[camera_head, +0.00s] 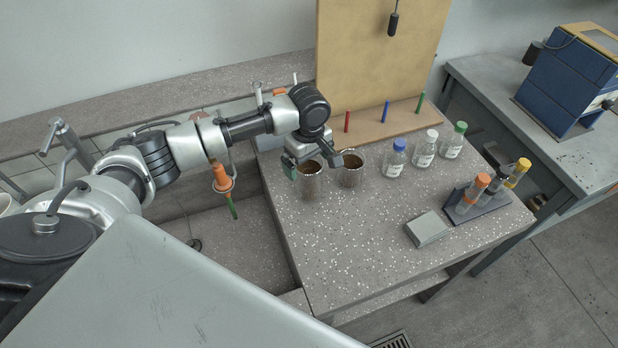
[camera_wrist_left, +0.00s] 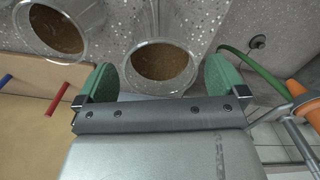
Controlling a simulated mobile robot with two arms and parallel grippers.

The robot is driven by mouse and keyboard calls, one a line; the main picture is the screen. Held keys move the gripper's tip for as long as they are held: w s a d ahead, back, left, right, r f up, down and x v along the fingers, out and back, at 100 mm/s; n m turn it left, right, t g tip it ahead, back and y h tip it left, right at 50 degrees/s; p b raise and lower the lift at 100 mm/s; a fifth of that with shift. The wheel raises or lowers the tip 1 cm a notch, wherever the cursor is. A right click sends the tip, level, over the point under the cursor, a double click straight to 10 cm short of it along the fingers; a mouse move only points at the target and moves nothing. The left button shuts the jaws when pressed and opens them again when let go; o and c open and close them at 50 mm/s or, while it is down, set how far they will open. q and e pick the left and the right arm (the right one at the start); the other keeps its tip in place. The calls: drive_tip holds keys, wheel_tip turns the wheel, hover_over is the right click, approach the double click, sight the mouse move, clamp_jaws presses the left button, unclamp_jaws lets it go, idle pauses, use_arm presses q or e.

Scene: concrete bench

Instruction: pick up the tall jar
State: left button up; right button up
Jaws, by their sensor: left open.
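Two clear glass jars with brown contents stand upright on the speckled bench. The left jar (camera_head: 312,186) also shows in the left wrist view (camera_wrist_left: 160,66). The right jar (camera_head: 351,178) is at the upper left of the left wrist view (camera_wrist_left: 60,30). I cannot tell for sure which is the taller. My left gripper (camera_head: 313,166) is open at the left jar's rim. In the left wrist view its green finger pads (camera_wrist_left: 160,78) lie on either side of that jar, with gaps showing. My right gripper is out of view.
Capped bottles (camera_head: 395,160) stand right of the jars. A small grey box (camera_head: 428,229) and a rack of orange- and yellow-capped tubes (camera_head: 478,206) sit near the right edge. A pegboard (camera_head: 375,60) rises behind. The bench's front middle is clear.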

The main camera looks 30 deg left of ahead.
use_arm(q)
drive_tip(key=shift+f, duration=0.85)
drive_tip(key=shift+c, duration=0.3)
drive_tip(key=c, duration=1.2)
drive_tip(key=shift+r, duration=0.1)
drive_tip(key=shift+c, duration=0.2)
